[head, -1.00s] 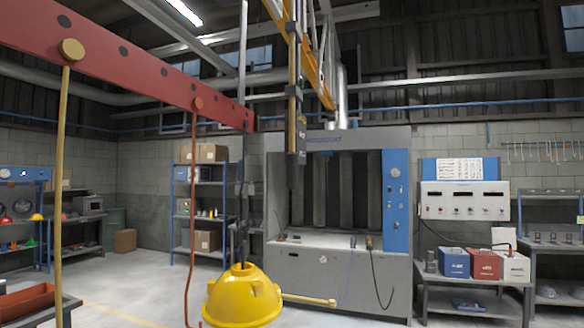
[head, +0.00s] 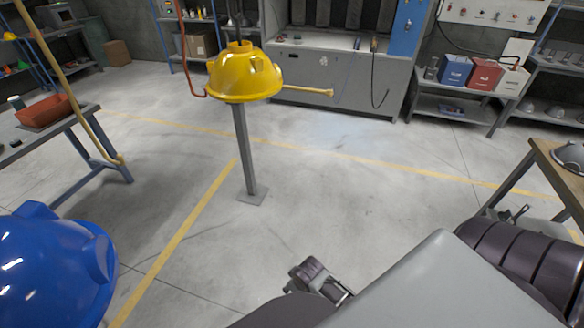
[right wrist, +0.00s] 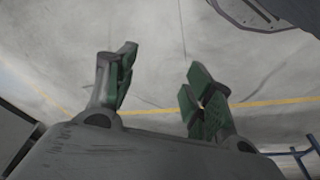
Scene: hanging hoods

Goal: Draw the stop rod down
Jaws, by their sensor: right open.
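Two rods hang down at the left in the head view: a thin red rod (head: 183,50) whose lower end bends towards a yellow hood (head: 243,82), and a tan-yellow rod (head: 60,72) with its lower end near a workbench. No label shows which is the stop rod. The hood stands over a grey post, with a yellow bar (head: 308,91) sticking out to its right. My right gripper (head: 322,280) is low at the bottom of the head view, well apart from both rods. The right wrist view shows its fingers (right wrist: 160,80) spread, with only floor between them. My left gripper is not in view.
A blue hood (head: 50,270) is close at the lower left. A workbench with a red tray (head: 45,110) stands at the left, and a wooden table (head: 560,175) at the right. A grey booth (head: 330,78) stands behind.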

